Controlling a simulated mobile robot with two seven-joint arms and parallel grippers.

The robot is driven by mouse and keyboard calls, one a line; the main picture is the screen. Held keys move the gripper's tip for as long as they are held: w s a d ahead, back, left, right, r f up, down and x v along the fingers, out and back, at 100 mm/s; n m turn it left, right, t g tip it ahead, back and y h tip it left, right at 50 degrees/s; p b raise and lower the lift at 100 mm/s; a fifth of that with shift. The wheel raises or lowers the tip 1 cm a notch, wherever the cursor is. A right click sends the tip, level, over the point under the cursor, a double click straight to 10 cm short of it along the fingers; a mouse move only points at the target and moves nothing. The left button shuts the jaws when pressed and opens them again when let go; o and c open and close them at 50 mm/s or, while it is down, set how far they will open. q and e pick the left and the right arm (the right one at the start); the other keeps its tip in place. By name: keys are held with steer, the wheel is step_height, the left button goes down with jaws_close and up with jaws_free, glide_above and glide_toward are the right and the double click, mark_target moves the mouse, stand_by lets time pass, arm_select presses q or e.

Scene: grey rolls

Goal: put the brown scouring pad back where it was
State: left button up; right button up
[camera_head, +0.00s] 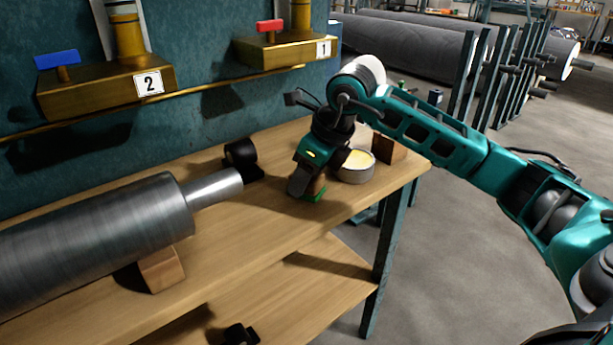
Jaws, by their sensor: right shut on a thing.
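My right gripper (304,186) reaches down to the right part of the wooden bench and is shut on a small brown piece, which looks like the brown scouring pad (318,185). The fingers hide much of it. A green pad (314,196) shows at the bench top right below it; I cannot tell whether the two touch. My left gripper is out of view.
A round tin with yellow contents (355,165) stands just right of the gripper, with a brown block (388,148) behind. A metal roller (100,240) lies on the wooden bench (265,215) at left. A black holder (241,154) stands behind its shaft.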

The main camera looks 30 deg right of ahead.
steer(key=shift+f, duration=0.2)
steer(key=o, duration=1)
steer(key=shift+r, duration=0.1)
steer(key=shift+r, duration=0.25)
steer(key=p+v, duration=0.2)
steer(key=v, duration=0.9)
steer(key=shift+s+d+r, duration=0.1)
steer(key=shift+s+r, duration=0.1)
steer(key=shift+r, duration=0.15)
